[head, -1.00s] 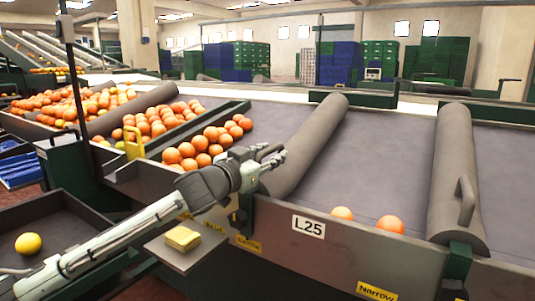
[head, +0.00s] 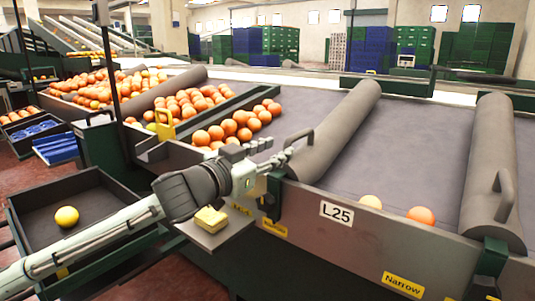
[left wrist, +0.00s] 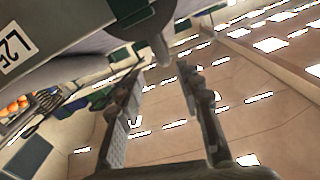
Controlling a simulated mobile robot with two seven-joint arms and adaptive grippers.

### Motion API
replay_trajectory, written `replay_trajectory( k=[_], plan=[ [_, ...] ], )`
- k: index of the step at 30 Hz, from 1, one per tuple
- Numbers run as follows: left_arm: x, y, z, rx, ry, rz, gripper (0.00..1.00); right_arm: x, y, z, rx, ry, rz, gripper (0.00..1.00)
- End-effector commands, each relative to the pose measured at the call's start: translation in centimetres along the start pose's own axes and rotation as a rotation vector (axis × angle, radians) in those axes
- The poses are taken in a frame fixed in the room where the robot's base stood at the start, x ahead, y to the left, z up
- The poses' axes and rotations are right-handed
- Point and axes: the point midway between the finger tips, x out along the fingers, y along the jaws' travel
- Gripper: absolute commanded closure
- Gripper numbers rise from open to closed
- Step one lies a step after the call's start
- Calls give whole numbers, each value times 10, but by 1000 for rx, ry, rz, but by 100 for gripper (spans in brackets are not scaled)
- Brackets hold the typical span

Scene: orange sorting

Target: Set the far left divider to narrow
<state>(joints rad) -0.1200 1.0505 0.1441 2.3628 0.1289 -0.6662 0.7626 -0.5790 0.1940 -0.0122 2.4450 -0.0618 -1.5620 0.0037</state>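A long grey roller-shaped divider (head: 345,125) slants across the belt, with a grey handle (head: 300,138) near its front end. A second divider (head: 488,165) with a handle lies to the right, and another (head: 165,92) at the far left. I cannot tell for certain which is the task's far left one. A yellow "Narrow" label (head: 403,284) sits on the front rail, right of the L25 plate. My left gripper (head: 285,152) is just beside the middle divider's handle. In the left wrist view its fingers (left wrist: 163,85) are apart with nothing clearly between them. My right gripper is not in view.
Other yellow labels (head: 273,229) are on the rail (head: 370,240) near the green bracket. Two fruits (head: 421,215) lie on the belt between the dividers. A yellow block (head: 210,219) sits on a small shelf below my arm. A tray (head: 100,196) holds one yellow fruit.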

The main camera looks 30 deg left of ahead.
Motion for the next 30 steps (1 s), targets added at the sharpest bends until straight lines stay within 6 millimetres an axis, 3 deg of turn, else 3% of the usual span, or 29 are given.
replay_trajectory(
  k=[9,30],
  plan=[
    [-20,0,0,-1,-1,1,64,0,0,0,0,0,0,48],
    [-20,0,0,-1,0,1,64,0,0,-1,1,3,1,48]
  ],
)
